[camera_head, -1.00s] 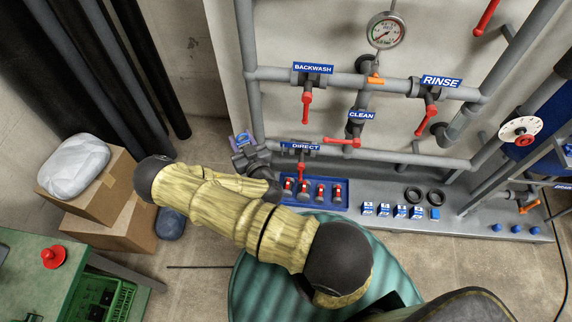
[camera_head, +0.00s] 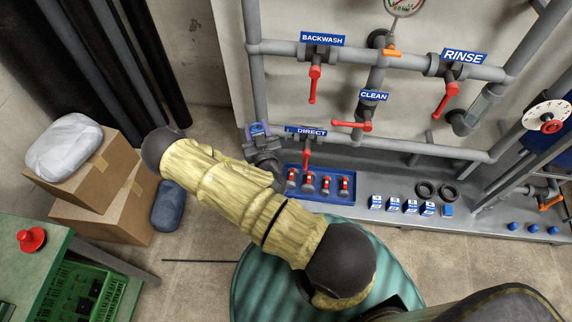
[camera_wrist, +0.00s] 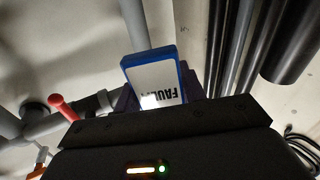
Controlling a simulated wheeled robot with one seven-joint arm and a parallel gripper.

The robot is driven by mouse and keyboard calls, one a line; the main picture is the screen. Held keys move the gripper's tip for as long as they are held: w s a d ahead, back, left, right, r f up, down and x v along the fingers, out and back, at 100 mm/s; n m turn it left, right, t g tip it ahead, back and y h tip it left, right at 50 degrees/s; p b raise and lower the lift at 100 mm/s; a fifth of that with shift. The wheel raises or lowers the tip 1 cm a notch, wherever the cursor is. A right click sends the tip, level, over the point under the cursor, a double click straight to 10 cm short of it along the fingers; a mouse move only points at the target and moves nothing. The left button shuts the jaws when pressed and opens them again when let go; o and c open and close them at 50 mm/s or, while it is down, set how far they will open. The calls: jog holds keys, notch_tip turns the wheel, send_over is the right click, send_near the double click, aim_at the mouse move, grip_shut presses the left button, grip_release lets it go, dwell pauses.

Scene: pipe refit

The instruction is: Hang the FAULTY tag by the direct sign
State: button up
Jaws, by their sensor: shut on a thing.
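The FAULTY tag (camera_wrist: 157,84), a white plate with a blue rim, shows in the wrist view with its lettering upside down. It is held in my gripper (camera_wrist: 158,100), whose dark fingers are shut on it. In the head view the tag (camera_head: 258,130) is a small blue patch just left of the blue DIRECT sign (camera_head: 310,131), by the lower left pipe corner. My gripper's fingers there are mostly hidden around the tag. The sign hangs above a red lever (camera_head: 306,158). I cannot tell whether the tag touches the pipe or a hook.
A blue tray (camera_head: 320,195) with several red-handled valves sits below the sign. BACKWASH (camera_head: 322,39), CLEAN (camera_head: 374,96) and RINSE (camera_head: 465,57) signs mark other pipes. Small blue-and-white blocks (camera_head: 410,207) and black rings (camera_head: 425,190) lie on the ledge. Cardboard boxes (camera_head: 100,185) stand at left.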

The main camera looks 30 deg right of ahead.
jog(key=d+f+m+g+h+b, duration=0.1)
jog(key=d+f+h+b, duration=0.2)
jog(key=f+b, duration=0.8)
jog(key=d+f+m+g+h+b, duration=0.2)
jog(key=d+f+b, duration=0.5)
jog(key=b, duration=0.8)
notch_tip(320, 180, down, 4)
jog(key=shift+r+h, duration=0.1)
jog(key=shift+h, duration=0.8)
jog(key=shift+s, duration=0.1)
